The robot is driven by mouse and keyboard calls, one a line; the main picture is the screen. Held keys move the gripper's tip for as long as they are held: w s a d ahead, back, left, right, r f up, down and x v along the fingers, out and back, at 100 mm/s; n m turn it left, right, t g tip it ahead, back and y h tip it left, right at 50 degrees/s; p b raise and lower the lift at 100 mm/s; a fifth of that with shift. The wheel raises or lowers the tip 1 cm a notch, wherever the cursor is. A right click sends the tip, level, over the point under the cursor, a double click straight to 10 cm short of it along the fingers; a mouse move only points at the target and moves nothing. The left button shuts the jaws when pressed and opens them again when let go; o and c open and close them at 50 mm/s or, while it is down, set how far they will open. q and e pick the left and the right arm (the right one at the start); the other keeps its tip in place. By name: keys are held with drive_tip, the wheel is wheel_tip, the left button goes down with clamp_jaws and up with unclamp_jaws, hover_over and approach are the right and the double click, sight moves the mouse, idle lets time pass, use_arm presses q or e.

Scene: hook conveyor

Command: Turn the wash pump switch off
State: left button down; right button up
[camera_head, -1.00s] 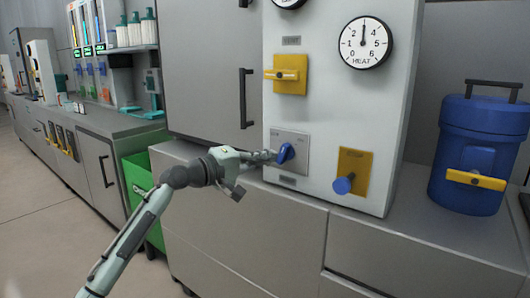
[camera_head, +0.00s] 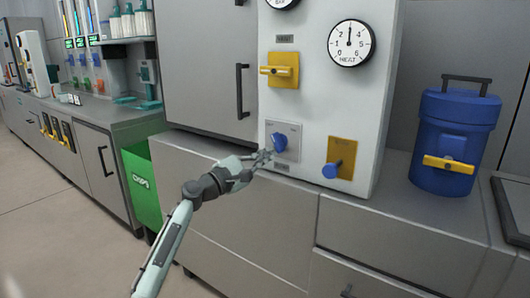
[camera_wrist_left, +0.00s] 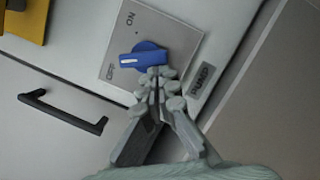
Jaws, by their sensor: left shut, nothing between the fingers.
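The pump switch is a blue knob (camera_head: 279,142) on a grey plate (camera_head: 294,130) low on the white panel. In the left wrist view the knob (camera_wrist_left: 147,57) shows a white mark at its end that faces the OFF lettering, away from ON. The PUMP label (camera_wrist_left: 202,79) is beside the plate. My left gripper (camera_head: 264,157) is shut and empty, just below and left of the knob. In the left wrist view its fingertips (camera_wrist_left: 160,75) are close by the knob; whether they touch it I cannot tell. My right gripper is not in view.
A yellow switch (camera_head: 283,70) is above, and a blue knob on a yellow plate (camera_head: 332,169) is to the right. A gauge (camera_head: 351,44) is at the upper right. A blue canister (camera_head: 453,140) stands on the counter. A green bin (camera_head: 143,190) is at the left.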

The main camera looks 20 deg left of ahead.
use_arm(q)
drive_tip(key=shift+d+f+n, duration=0.15)
drive_tip(key=shift+d+n, duration=0.1)
drive_tip(key=shift+n, duration=0.25)
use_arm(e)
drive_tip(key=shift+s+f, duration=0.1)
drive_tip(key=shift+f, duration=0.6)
use_arm(q)
drive_tip(key=shift+f, duration=0.2)
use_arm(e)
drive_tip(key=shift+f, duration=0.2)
